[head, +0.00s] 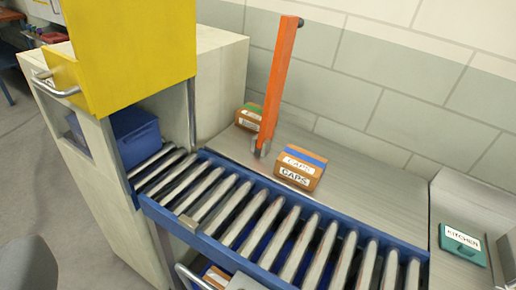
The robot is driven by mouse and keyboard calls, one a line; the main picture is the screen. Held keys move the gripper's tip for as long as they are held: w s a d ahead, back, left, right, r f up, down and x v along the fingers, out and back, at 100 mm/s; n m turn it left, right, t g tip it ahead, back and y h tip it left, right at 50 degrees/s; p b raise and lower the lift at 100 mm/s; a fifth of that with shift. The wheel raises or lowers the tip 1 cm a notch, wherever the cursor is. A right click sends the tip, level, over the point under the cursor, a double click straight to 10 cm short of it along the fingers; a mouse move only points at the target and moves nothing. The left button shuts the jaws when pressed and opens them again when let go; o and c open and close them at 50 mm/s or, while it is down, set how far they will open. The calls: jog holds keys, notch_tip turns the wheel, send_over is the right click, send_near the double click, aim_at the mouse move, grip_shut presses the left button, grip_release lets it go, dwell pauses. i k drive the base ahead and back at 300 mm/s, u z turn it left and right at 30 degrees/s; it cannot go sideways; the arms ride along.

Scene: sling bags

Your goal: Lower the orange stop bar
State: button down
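The orange stop bar (278,85) stands raised, nearly upright with a slight tilt. Its lower end is at a grey metal pivot (262,147) beside the blue-framed roller conveyor (250,215). A small dark knob or peg shows at its top end. My gripper is not in view, so its distance from the bar cannot be told.
A box labelled CAPS (301,168) sits right of the bar on the metal shelf; another box (249,116) sits behind it. A yellow cabinet door or hood (135,50) and blue bin (136,137) are at left. A green KITCHEN box (461,244) is at right.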

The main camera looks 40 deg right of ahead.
aim_at(289, 25)
jog(key=u, duration=1.35)
jog(key=i, duration=1.7)
jog(key=z, duration=3.35)
